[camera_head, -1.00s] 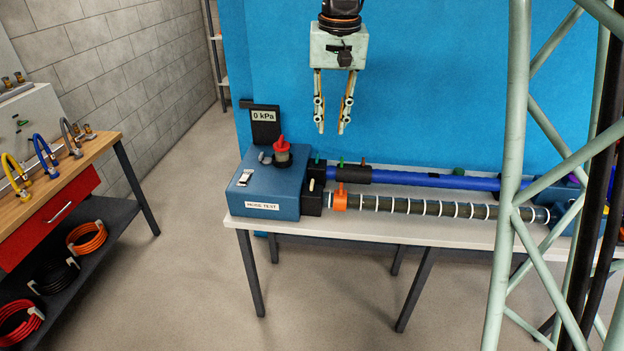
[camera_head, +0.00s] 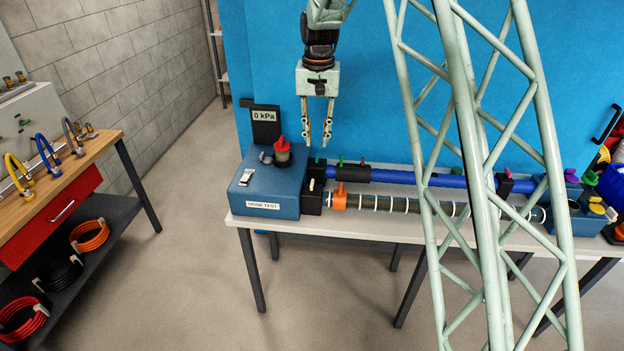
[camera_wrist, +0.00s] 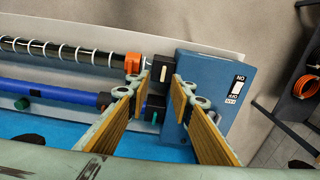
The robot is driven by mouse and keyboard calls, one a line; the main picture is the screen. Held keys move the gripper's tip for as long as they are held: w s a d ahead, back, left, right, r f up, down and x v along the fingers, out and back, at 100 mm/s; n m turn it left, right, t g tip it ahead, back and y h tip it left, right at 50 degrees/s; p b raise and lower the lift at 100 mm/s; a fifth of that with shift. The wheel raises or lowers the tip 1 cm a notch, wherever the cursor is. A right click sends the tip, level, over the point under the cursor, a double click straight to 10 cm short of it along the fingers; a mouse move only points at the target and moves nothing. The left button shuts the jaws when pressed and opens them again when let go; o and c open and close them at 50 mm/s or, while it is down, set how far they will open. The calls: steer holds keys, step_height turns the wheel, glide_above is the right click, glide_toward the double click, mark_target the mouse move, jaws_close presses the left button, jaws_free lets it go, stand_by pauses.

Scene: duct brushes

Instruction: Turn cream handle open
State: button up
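The cream handle (camera_head: 311,184) is a small pale lever on the black block at the right end of the blue test box (camera_head: 271,190). It also shows in the wrist view as a short cream bar (camera_wrist: 163,72) on the black block, upright in the picture and seen between my finger lines. My gripper (camera_head: 316,144) hangs fingers down above the black block, apart from the handle. In the wrist view my gripper (camera_wrist: 160,90) has its two fingers apart with nothing between them. The head view shows the handle only small.
An orange clamp (camera_head: 340,198) on the ringed hose (camera_head: 385,203) sits close beside the black block. A blue hose (camera_head: 445,181) runs behind it. A red-topped knob (camera_head: 282,150) and a 0 kPa display (camera_head: 264,116) stand left of my gripper. A blue panel (camera_head: 360,90) rises behind.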

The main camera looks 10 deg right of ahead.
steer(key=p, duration=0.1)
glide_above(312, 183)
step_height(312, 183, down, 8)
steer(key=shift+w+f, duration=0.15)
steer(key=shift+w, duration=0.05)
steer(key=shift+f+p, duration=0.75)
steer(key=shift+f, duration=6.15)
steer(key=shift+c, duration=0.7)
jaws_close()
